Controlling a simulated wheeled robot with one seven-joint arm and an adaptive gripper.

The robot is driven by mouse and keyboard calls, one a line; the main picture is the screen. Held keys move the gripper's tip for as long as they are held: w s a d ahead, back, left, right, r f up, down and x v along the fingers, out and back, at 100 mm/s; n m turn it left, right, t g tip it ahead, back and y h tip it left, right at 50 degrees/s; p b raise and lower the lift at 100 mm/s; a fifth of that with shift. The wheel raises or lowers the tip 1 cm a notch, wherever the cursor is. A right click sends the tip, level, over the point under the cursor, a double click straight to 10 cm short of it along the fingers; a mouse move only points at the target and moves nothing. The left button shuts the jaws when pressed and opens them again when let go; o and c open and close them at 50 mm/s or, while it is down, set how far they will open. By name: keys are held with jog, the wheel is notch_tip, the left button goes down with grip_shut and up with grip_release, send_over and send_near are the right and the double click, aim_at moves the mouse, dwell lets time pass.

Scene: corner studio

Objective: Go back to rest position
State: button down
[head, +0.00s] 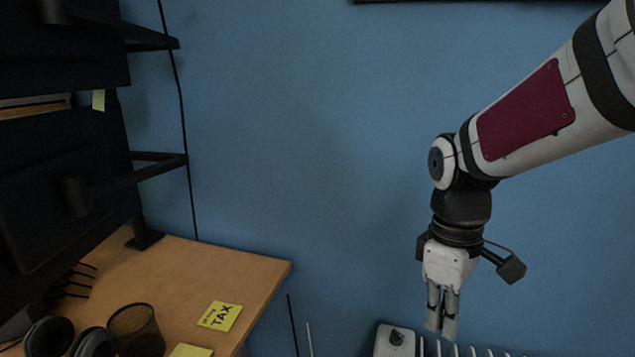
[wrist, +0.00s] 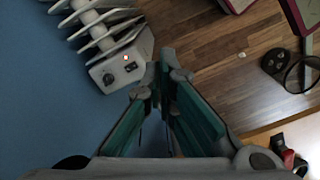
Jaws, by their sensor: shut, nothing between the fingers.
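My gripper (head: 442,328) hangs pointing down at the right of the head view, in front of the blue wall. Its two fingers are close together and hold nothing. In the wrist view, my gripper (wrist: 165,75) shows its fingers with teal inner faces meeting at the tips. Beyond the tips lies the wooden floor (wrist: 205,45). My arm reaches in from the upper right in the head view.
A white radiator (head: 395,340) stands below my gripper, also in the wrist view (wrist: 120,70). A wooden desk (head: 200,265) at left bears a yellow note (head: 220,316), a mesh cup (head: 136,330) and headphones (head: 50,337). Dark monitors (head: 60,190) stand over it.

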jog(key=s+d+r+m+t, duration=0.15)
jog(key=s+m, duration=0.35)
jog(key=s, duration=0.6)
jog(key=s+a+r+m, duration=0.15)
jog(key=s+m, duration=0.25)
jog(key=s, duration=0.7)
notch_tip(320, 180, up, 21)
jog(key=t+p, duration=0.3)
jog(key=p, duration=1.5)
jog(key=shift+w+d+y+p, duration=0.25)
jog(key=shift+d+y+p, duration=0.05)
jog(key=shift+d, duration=0.1)
